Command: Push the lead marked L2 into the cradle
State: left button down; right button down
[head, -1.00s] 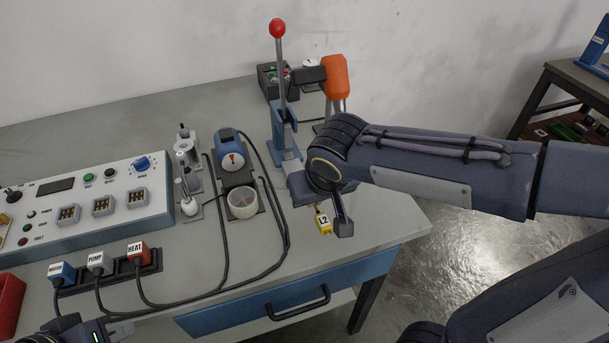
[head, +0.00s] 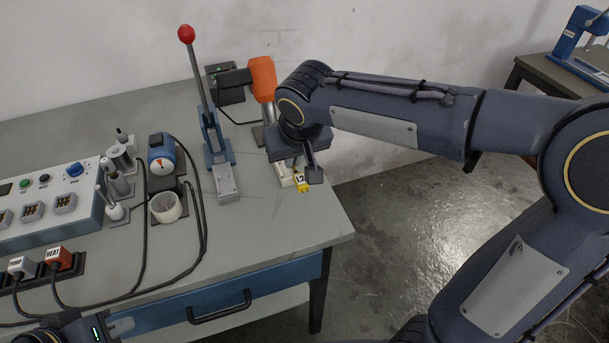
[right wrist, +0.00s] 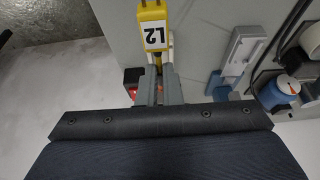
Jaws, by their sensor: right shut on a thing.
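The yellow lead marked L2 (head: 302,183) is held in my right gripper (head: 304,166) near the right edge of the bench. The right wrist view also shows the lead (right wrist: 154,37) ahead of the fingers (right wrist: 158,88), which are shut on it. A pale cream piece (head: 285,177), perhaps the cradle, lies right beside the lead, partly hidden under the gripper. I cannot tell whether the lead touches it or sits in it. My left gripper (head: 88,330) shows only partly at the lower left edge, and its jaws are unclear.
A blue lever press with a red knob (head: 186,33) and a grey base (head: 227,183) stands left of my right gripper. An orange-handled tool (head: 263,78) stands behind it. Cables, a white cup (head: 167,207) and a control box (head: 50,203) fill the left. The front right benchtop is clear.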

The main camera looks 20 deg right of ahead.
jog(key=shift+w+d+f, duration=0.1)
jog(key=shift+w, duration=0.05)
notch_tip(320, 180, down, 5)
jog(key=b, duration=0.4)
jog(key=w, duration=0.1)
jog(key=w+p, duration=0.1)
jog(key=w, duration=0.1)
jog(key=shift+w+r, duration=0.15)
jog(key=shift+r, duration=0.25)
jog(key=shift+w+a+p, duration=0.2)
jog(key=shift+w+p, duration=1.4)
jog(key=shift+w, duration=1.75)
jog(key=shift+f+b, duration=0.5)
jog(key=shift+f, duration=0.2)
jog(key=c, duration=1.5)
grip_release()
